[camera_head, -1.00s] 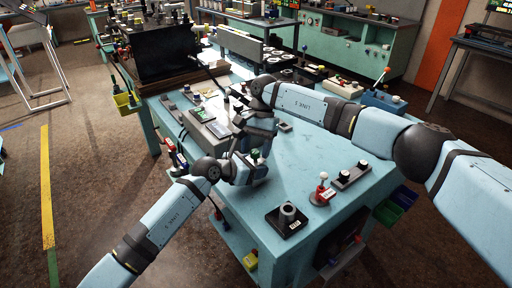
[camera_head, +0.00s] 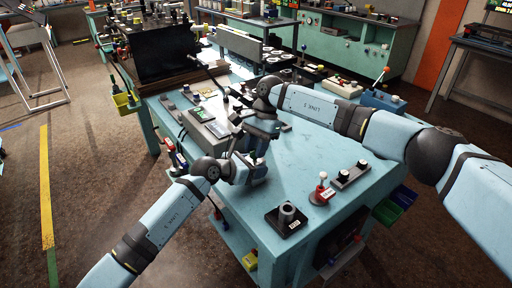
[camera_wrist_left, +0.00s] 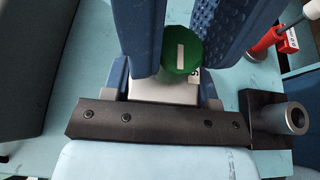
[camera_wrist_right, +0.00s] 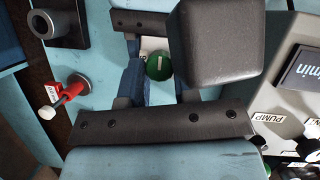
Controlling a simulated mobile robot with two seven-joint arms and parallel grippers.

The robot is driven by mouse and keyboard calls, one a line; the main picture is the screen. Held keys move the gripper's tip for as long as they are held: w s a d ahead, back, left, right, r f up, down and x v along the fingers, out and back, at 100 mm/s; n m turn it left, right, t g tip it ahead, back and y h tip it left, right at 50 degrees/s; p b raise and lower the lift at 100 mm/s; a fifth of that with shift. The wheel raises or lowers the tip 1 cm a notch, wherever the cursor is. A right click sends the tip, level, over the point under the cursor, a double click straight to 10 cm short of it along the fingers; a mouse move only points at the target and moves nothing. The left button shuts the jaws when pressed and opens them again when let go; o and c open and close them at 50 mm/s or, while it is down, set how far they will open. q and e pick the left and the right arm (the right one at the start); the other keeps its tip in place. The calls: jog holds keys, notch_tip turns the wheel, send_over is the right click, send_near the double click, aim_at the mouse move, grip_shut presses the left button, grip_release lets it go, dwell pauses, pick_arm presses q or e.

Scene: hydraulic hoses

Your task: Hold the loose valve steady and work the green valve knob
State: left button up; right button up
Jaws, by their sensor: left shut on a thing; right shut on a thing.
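The green knob (camera_wrist_left: 181,54) has a white bar mark and sits on the light valve body (camera_wrist_left: 160,91). In the left wrist view, my left gripper (camera_wrist_left: 160,85) is shut on the valve body, one finger on each side. My right gripper (camera_wrist_right: 158,72) comes from above and is shut on the green knob (camera_wrist_right: 159,67), with its fingers on either side. In the head view the two grippers meet over the table, and the knob (camera_head: 253,156) barely shows between them. The valve's base is mostly hidden.
A black block with a grey cylinder (camera_head: 287,214) and a red part with a white ball top (camera_head: 322,190) stand on the blue table (camera_head: 300,155). A grey pump box (camera_wrist_right: 285,95) is close beside the right gripper. The table's front right is partly clear.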

jog(key=o, duration=0.9)
jog(key=shift+o, duration=0.2)
jog(key=shift+r, duration=0.1)
jog(key=v, duration=1.2)
pick_arm(q)
jog(key=o, duration=1.2)
